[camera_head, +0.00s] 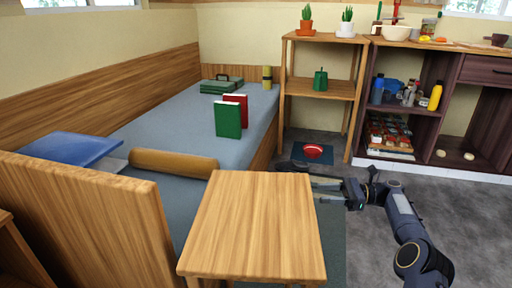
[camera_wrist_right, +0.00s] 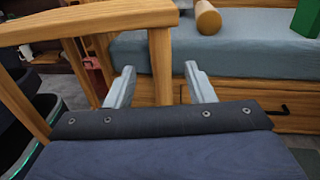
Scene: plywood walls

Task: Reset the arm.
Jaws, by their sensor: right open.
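My right arm (camera_head: 407,225) comes in from the lower right in the head view. Its gripper (camera_head: 318,186) is beside the right edge of the small wooden table (camera_head: 255,220), and part of it is close to the table's far right corner. In the right wrist view the two pale fingers of my right gripper (camera_wrist_right: 160,85) stand apart with nothing between them. A wooden table leg (camera_wrist_right: 160,65) and the bed's side lie beyond the fingers. My left gripper is not in view.
The bed (camera_head: 185,110) holds red (camera_head: 237,101) and green (camera_head: 228,121) books, a green case (camera_head: 221,85) and a brown bolster (camera_head: 172,163). A red round object (camera_head: 313,151) sits on the floor mat. Shelves (camera_head: 320,88) stand behind. Grey floor at right is clear.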

